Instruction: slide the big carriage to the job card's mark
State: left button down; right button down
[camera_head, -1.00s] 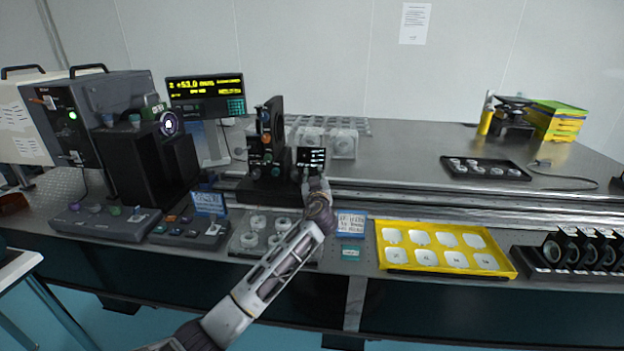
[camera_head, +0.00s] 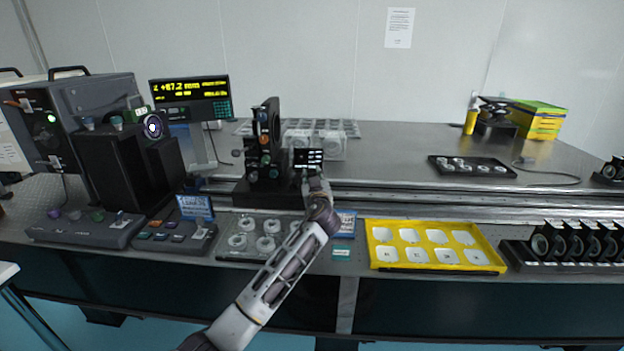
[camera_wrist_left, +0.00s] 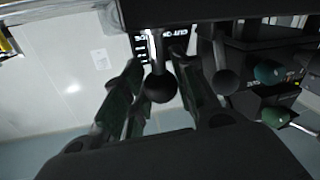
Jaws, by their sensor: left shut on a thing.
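The big carriage (camera_head: 263,170) is black and tall, with knobs on its side. It stands upright on the rail (camera_head: 420,199) behind the bench's front edge. My left gripper (camera_head: 309,176) is at the carriage's right side, shut on a black ball knob (camera_wrist_left: 160,86), which shows between the fingers in the left wrist view. A small black label plate with white text (camera_head: 308,158) is just above the gripper. The readout (camera_head: 190,90) shows about +87.2 mm in yellow. A blue card (camera_head: 196,207) stands at the left; its text is too small to read. My right gripper is out of view.
A yellow tray (camera_head: 483,257) and a clear tray of round parts (camera_head: 231,250) lie in front of the rail. A row of black lens mounts (camera_head: 570,243) is at the right. A dark control box (camera_head: 85,229) is at the left. The rail right of the carriage looks clear.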

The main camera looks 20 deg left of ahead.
pick_arm(q)
jog(key=c, duration=1.1)
grip_release()
jog(key=v, duration=1.2)
